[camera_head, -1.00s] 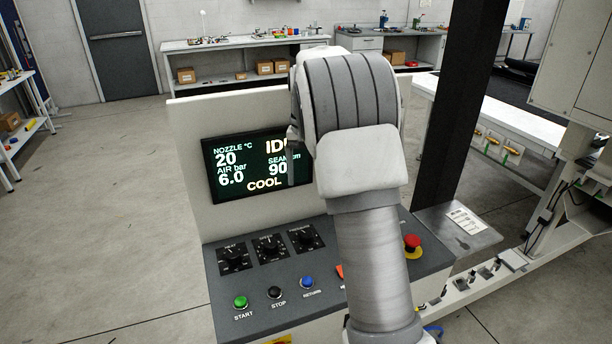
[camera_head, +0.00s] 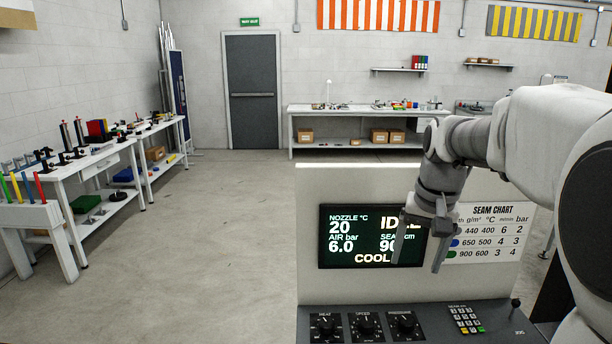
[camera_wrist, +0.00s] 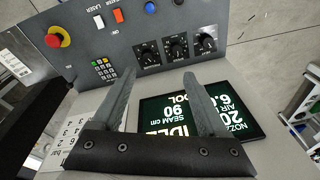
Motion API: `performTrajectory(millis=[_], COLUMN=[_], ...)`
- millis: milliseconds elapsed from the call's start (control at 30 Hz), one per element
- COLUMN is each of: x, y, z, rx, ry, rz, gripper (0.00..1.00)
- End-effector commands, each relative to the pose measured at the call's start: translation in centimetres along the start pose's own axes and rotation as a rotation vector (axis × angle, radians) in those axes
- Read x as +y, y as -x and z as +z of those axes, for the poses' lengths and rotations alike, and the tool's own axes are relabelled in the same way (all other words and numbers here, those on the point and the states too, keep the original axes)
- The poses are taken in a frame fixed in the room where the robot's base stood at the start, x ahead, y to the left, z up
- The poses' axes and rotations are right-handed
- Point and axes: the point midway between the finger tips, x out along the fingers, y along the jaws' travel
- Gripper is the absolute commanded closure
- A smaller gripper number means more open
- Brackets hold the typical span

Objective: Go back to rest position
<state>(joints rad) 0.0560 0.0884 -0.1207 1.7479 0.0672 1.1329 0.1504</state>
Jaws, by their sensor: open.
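My gripper (camera_head: 420,246) is open and empty in front of the control panel's screen (camera_head: 340,255), with its fingers pointing down. The screen reads IDLE and COOL, nozzle 20 °C, air 6.0 bar. My arm comes in from the right edge of the head view and hides part of the screen and seam chart. In the wrist view my gripper (camera_wrist: 160,100) has its two fingers spread wide apart with nothing between them. Beyond the fingertips lie three black knobs (camera_wrist: 177,47) and a keypad (camera_wrist: 104,69).
A seam chart (camera_head: 490,238) is right of the screen. An emergency stop button (camera_wrist: 56,38) shows in the wrist view. Workbenches stand at the left (camera_head: 100,165) and at the back (camera_head: 350,110). The floor left of the panel is clear, up to a grey door (camera_head: 253,95).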

Motion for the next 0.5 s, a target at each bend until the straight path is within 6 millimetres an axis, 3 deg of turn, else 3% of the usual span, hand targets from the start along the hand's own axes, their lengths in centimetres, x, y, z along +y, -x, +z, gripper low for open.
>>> performTrajectory(millis=[200, 500], x=[-0.3, 0.1], y=[2.9, 3.9], z=[6.3, 14.9], rx=[0.083, 0.201], ry=[0.095, 0.23], rz=[-0.03, -0.045], gripper=[0.23, 0.23])
